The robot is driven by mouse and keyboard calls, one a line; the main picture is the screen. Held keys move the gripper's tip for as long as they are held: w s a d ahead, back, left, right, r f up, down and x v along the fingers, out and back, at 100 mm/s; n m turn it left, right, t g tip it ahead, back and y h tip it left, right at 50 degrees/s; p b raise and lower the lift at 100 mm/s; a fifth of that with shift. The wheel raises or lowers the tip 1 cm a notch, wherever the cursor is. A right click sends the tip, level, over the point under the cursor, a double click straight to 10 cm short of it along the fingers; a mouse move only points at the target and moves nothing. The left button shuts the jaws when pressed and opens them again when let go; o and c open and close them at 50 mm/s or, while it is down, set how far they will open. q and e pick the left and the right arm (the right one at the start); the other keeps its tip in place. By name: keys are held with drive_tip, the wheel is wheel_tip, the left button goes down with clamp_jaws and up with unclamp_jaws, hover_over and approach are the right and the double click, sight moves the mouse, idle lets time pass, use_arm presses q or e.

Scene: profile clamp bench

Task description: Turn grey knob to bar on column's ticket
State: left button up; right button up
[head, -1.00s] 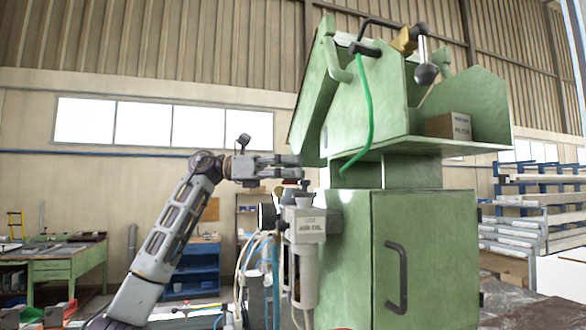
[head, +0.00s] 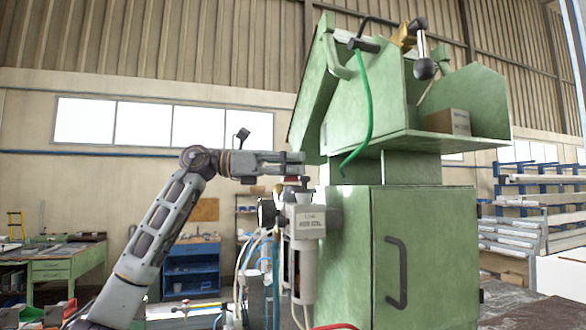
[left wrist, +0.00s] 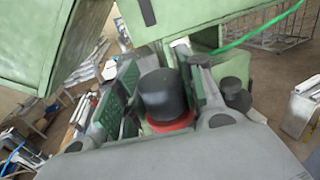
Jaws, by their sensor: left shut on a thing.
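The grey knob (left wrist: 163,92), a dark round cap above a red ring (left wrist: 168,123), stands between the two finger pads of my left gripper (left wrist: 165,90) in the left wrist view. The gripper is shut on it. In the head view my left gripper (head: 293,163) reaches in level from the left, over the air control unit (head: 307,240) on the side of the green column (head: 345,240). The knob is mostly hidden there by the fingers. A pale label on the unit is too small to read surely; no bar mark is legible. My right gripper is out of view.
A green hood with a shelf (head: 415,142) overhangs close to the right of the gripper. A green hose (head: 368,110) hangs from it. Pale and blue hoses (head: 255,255) run below the arm. A carton (head: 447,122) sits on the shelf.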

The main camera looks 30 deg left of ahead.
use_arm(q)
drive_tip(key=shift+n+t+y, duration=1.3)
drive_tip(key=shift+t+y, duration=0.1)
drive_tip(key=shift+t, duration=0.2)
drive_tip(key=o, duration=1)
drive_tip(key=shift+o, duration=0.2)
drive_tip(key=shift+s+a, duration=0.1)
drive_tip(key=shift+a, duration=0.05)
drive_tip(key=v, duration=1.1)
drive_tip(key=shift+s+a, duration=0.25)
